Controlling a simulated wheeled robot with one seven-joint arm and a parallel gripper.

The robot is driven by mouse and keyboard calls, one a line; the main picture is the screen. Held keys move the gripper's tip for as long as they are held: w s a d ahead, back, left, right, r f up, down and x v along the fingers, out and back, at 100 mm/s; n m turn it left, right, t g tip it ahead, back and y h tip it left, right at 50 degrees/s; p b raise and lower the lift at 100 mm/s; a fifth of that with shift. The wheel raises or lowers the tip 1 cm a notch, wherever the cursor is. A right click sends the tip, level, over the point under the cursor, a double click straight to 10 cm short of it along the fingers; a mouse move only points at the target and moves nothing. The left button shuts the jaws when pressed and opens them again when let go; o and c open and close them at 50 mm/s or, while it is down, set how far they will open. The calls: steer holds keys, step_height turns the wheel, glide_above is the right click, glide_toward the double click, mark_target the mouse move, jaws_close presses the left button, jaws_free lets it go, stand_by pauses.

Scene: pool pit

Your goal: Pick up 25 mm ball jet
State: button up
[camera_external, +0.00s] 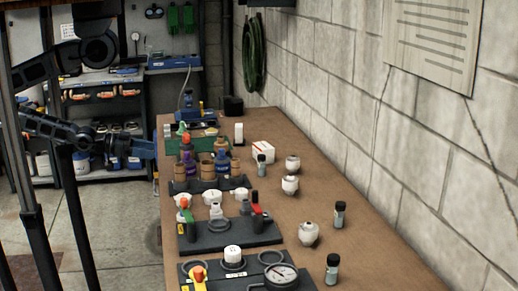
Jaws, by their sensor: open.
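Three off-white rounded fittings that look like ball jets stand in a loose row on the right part of the brown bench. The near one (309,234) looks largest, the middle one (290,185) is smaller, and the far one (292,163) sits close to the wall. I cannot read sizes, so I cannot tell which is the 25 mm ball jet.
Small dark-capped vials (332,269) and a white box (263,152) stand near the fittings. A block wall bounds the right side.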

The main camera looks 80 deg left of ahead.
steer(key=shift+o, duration=1.3)
steer(key=w+d+r+n+t+y, duration=0.2)
steer(key=w+d+r+n, duration=0.1)
steer(key=w+n, duration=0.3)
steer(key=w+d+r+n+t+y, duration=0.1)
steer(key=w+d+r+n+t, duration=0.15)
steer(key=w, duration=0.55)
steer(key=w+r+n+t+y+b, duration=0.1)
steer(key=w+r+n+t+y, duration=0.3)
steer(key=w+r+n, duration=0.6)
steer(key=n+g+y+b, duration=0.65)
steer(key=n+g, duration=0.95)
steer(key=n, duration=1.3)
glide_above(292, 160)
steer(key=d+b, duration=0.1)
steer(key=shift+h, duration=0.95)
steer(key=f, duration=2)
steer(key=shift+s+d+f, duration=0.2)
steer(key=shift+s+f, duration=0.1)
steer(key=shift+f, duration=0.05)
step_height(292, 160, down, 6)
steer(key=shift+a+f, duration=0.1)
steer(key=shift+f, duration=0.05)
steer(key=x, duration=0.2)
steer(key=p+x, duration=0.1)
steer(key=x, duration=0.2)
steer(key=shift+s+f, duration=0.1)
steer(key=shift+f, duration=0.15)
